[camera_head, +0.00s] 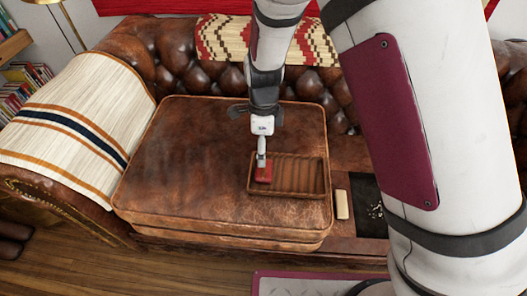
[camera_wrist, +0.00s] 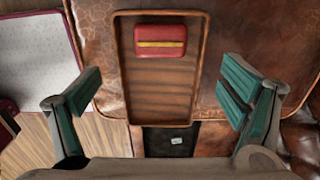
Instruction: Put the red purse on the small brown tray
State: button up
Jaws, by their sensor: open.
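The red purse (camera_head: 263,173), a small red block with a yellow stripe in the wrist view (camera_wrist: 160,41), lies inside the small brown tray (camera_head: 300,196). It rests at the tray's left end in the head view, which is the top end in the wrist view. The tray (camera_wrist: 122,90) is rectangular with a raised rim and a ribbed floor, and sits on the brown leather cushion. My gripper (camera_head: 262,148) is above the tray and the purse. In the wrist view my gripper (camera_wrist: 162,92) has its fingers wide apart, with nothing between them and the purse clear of both.
The leather cushion (camera_head: 190,150) has free room left of the tray. A cream block (camera_head: 342,204) and a dark panel with white specks (camera_head: 368,190) lie to its right. A striped blanket (camera_head: 75,115) covers the sofa arm. The tufted sofa back (camera_head: 215,85) rises behind.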

jog(key=shift+r, duration=0.35)
jog(key=s+d+r+n+y, duration=0.1)
jog(key=s+d+r+n, duration=0.4)
jog(key=r, duration=0.5)
jog(key=s+d+r+n, duration=0.35)
jog(key=d+r, duration=0.35)
jog(key=r, duration=0.3)
jog(key=s+d+r+n, duration=0.2)
jog(key=s+d+n, duration=0.1)
jog(key=s, duration=0.4)
jog(key=s+d+r+n+t, duration=0.1)
jog(key=s+d+n, duration=0.2)
jog(key=s, duration=0.3)
jog(key=s+d+r+n+h, duration=0.1)
jog(key=s+d+r+n, duration=0.1)
jog(key=s+d+n, duration=0.2)
jog(key=s, duration=0.3)
jog(key=shift+s+r, duration=0.3)
